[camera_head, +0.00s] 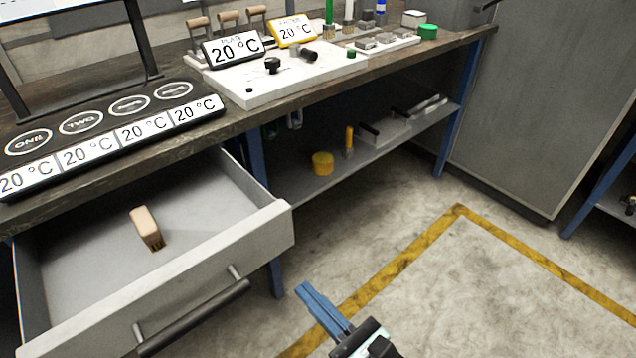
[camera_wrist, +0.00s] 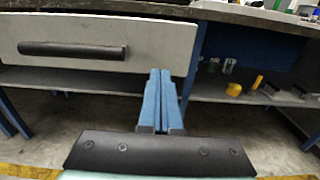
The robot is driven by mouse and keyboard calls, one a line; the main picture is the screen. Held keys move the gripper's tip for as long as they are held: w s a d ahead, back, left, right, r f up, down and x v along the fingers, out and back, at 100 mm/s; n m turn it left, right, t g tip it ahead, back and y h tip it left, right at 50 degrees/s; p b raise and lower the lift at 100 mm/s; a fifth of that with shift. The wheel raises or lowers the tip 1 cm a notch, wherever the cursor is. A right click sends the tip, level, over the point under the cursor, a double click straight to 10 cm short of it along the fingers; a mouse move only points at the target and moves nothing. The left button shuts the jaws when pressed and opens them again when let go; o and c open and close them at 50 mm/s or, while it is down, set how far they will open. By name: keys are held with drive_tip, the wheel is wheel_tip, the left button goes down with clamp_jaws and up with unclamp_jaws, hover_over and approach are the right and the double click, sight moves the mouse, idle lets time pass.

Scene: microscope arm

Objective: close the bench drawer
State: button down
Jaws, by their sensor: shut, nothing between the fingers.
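The bench drawer (camera_head: 190,270) is pulled well out from under the bench at the lower left of the head view. Its black bar handle (camera_head: 195,318) runs across the light grey front. A wooden-handled brush (camera_head: 147,227) lies inside it. In the wrist view the drawer front (camera_wrist: 150,38) fills the upper left, with its handle (camera_wrist: 72,50) left of my fingers. My gripper (camera_head: 303,290) is shut and empty, to the right of the drawer front and apart from the handle. Its blue fingers (camera_wrist: 161,75) point forward near the drawer's right end in the wrist view.
The bench top (camera_head: 150,152) holds a label panel, a white block and small parts. A lower shelf (camera_head: 290,187) carries a yellow tub (camera_head: 322,163) and tools. A blue bench leg (camera_head: 256,160) stands beside the drawer. The floor to the right is clear.

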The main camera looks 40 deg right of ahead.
sight(264, 247)
drive_tip(key=w+b, duration=0.1)
drive_tip(key=w, duration=0.8)
drive_tip(key=shift+w, duration=0.35)
drive_tip(key=shift+w, duration=0.1)
